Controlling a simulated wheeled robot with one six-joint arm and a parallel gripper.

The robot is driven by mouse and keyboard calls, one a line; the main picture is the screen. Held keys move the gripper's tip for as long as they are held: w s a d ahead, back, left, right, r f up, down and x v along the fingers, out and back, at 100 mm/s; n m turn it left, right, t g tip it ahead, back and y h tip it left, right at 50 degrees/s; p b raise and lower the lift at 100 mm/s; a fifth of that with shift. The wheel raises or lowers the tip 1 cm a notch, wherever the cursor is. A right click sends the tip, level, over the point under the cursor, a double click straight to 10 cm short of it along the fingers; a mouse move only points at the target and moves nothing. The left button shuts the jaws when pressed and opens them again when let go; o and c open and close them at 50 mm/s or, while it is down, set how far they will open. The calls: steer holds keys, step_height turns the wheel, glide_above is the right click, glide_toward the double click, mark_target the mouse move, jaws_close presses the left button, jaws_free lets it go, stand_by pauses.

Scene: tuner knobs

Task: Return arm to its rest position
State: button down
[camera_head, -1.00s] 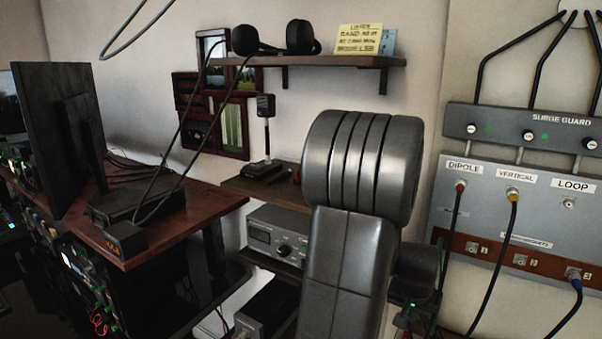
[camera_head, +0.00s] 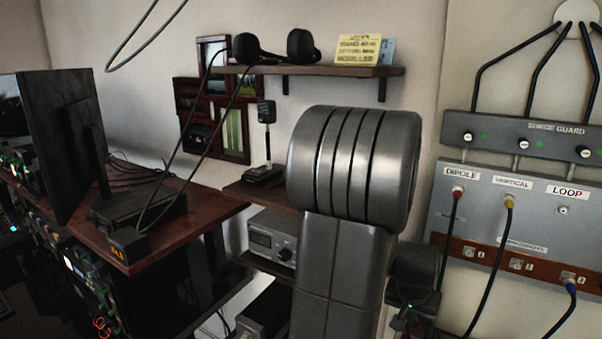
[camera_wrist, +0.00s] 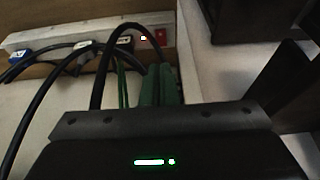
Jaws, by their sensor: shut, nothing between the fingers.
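My arm fills the middle of the head view, with a thick grey ribbed joint (camera_head: 355,165) above a grey link. A dark part of my arm shows behind it at the lower right, with a small green light. My gripper (camera_wrist: 160,80) shows in the wrist view as two green fingers close together, shut and empty, beyond a dark body with a lit green bar. The fingers point toward a pale power strip (camera_wrist: 40,42) with several plugs and a red switch. Whether they touch anything there I cannot tell. The fingertips are not clear in the head view.
A wooden desk (camera_head: 190,213) with a monitor (camera_head: 45,150) is at left. A shelf (camera_head: 350,72) holds headphones (camera_head: 245,48). A grey radio (camera_head: 272,243) sits behind my arm. An antenna panel (camera_head: 530,217) with hanging cables is at right. Black cables (camera_wrist: 100,75) loop near my gripper.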

steer(key=w+f, duration=0.1)
steer(key=d+f, duration=0.1)
steer(key=f, duration=0.1)
steer(key=w+f+b, duration=0.1)
steer(key=shift+w+d+f, duration=0.15)
steer(key=shift+w+d, duration=0.15)
steer(key=shift+s, duration=0.1)
